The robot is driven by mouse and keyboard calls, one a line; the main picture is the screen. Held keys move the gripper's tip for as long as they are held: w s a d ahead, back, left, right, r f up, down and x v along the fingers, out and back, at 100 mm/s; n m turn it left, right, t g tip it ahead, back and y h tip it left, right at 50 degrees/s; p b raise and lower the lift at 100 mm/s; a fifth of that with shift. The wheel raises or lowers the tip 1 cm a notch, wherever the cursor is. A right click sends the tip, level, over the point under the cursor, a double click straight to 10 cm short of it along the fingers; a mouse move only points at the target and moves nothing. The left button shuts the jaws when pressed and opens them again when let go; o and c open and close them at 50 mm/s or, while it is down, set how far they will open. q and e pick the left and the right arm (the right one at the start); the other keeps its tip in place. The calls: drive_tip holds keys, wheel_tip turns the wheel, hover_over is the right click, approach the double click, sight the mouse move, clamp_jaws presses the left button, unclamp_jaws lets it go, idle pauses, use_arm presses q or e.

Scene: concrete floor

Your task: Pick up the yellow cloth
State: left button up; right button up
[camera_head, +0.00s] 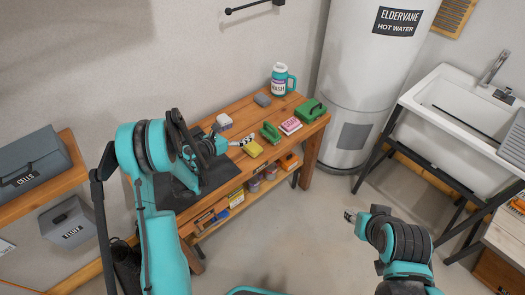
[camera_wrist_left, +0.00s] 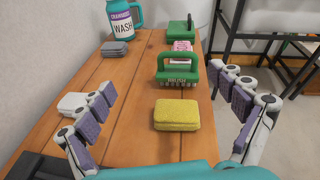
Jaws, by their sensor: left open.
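The yellow cloth (camera_head: 252,149) looks like a thick folded pad and lies flat on the wooden workbench. In the left wrist view the yellow cloth (camera_wrist_left: 177,115) lies between my spread fingers, farther out along the bench, with no finger touching it. My left gripper (camera_head: 241,141) is open and empty, just left of the cloth in the head view. My right gripper (camera_head: 349,216) is over the floor, away from the bench; its fingers are too small to read.
Just beyond the cloth stands a green brush (camera_wrist_left: 178,70). Behind it are a pink-and-white item (camera_wrist_left: 181,50), a green box (camera_wrist_left: 180,29), a grey folded item (camera_wrist_left: 115,48) and a wash jug (camera_wrist_left: 124,20). A white item (camera_wrist_left: 80,104) lies left. The water heater (camera_head: 365,85) stands beyond the bench.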

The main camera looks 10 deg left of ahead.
sight(255, 145)
use_arm(q)
drive_tip(key=f+m, duration=0.1)
drive_tip(key=f, duration=0.1)
drive_tip(key=s+d+f+m+g, duration=0.1)
drive_tip(key=f, duration=0.2)
drive_tip(key=f+g, duration=0.1)
drive_tip(key=f, duration=0.2)
drive_tip(key=shift+s+d+f+m, duration=0.15)
drive_tip(key=shift+s+f+m, duration=0.05)
drive_tip(key=shift+s+m, duration=0.2)
drive_tip(key=b+x, duration=0.1)
drive_tip(key=x, duration=0.1)
drive_tip(key=shift+w+d+f, duration=0.15)
drive_tip(key=shift+d+f, duration=0.05)
drive_tip(key=b+x, duration=0.2)
drive_tip(key=x, duration=0.2)
drive_tip(key=shift+w+f, duration=0.1)
drive_tip(key=shift+f, duration=0.2)
drive_tip(key=shift+w+d, duration=0.15)
drive_tip(key=shift+w, duration=0.05)
use_arm(e)
drive_tip(key=f, duration=0.1)
drive_tip(key=d+f, duration=0.1)
drive_tip(key=f, duration=0.1)
drive_tip(key=shift+f, duration=0.15)
use_arm(q)
drive_tip(key=c, duration=1.2)
